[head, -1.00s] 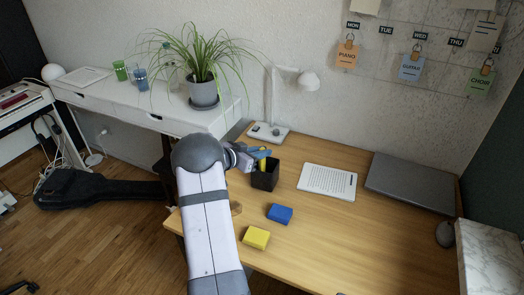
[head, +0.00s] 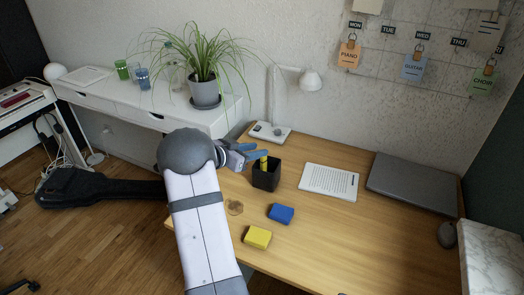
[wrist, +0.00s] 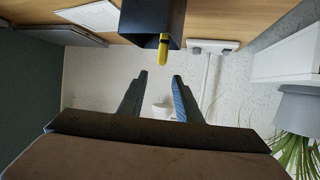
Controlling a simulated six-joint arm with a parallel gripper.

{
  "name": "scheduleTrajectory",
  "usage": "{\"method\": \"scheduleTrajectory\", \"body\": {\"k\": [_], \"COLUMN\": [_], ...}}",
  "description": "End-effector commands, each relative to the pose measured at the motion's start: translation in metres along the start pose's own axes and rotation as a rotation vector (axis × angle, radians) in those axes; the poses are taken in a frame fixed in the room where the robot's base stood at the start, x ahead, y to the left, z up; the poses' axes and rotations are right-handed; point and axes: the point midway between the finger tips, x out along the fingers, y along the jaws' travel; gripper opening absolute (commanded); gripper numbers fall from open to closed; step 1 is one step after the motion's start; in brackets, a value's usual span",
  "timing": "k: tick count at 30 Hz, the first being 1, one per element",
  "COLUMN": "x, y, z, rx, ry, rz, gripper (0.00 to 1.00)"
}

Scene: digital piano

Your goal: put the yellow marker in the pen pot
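The black pen pot (head: 266,176) stands on the wooden desk, and the yellow marker (head: 264,163) stands in it with its top above the rim. In the wrist view the pot (wrist: 143,17) is at the top, with the marker (wrist: 163,46) poking out of its opening. My gripper (head: 256,153) is beside the pot's upper left, near its rim. In the wrist view my gripper (wrist: 158,82) has its two fingers apart with nothing between them, clear of the marker.
A white e-reader (head: 329,181) lies right of the pot, with a grey laptop (head: 411,183) beyond. A blue block (head: 281,213) and a yellow block (head: 257,237) lie in front. A white lamp (head: 270,131) stands behind the pot. A plant (head: 204,92) is on the white side table.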

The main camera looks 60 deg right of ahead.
Motion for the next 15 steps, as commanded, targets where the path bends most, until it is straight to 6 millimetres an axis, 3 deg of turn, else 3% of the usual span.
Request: {"method": "scheduleTrajectory", "body": {"k": [6, 15], "x": [-0.041, -0.072], "y": [-0.001, 0.000], "z": [0.000, 0.000], "rx": [0.000, -0.001], "ry": [0.001, 0.000], "rz": [-0.003, -0.001], "gripper": [0.31, 0.31]}}
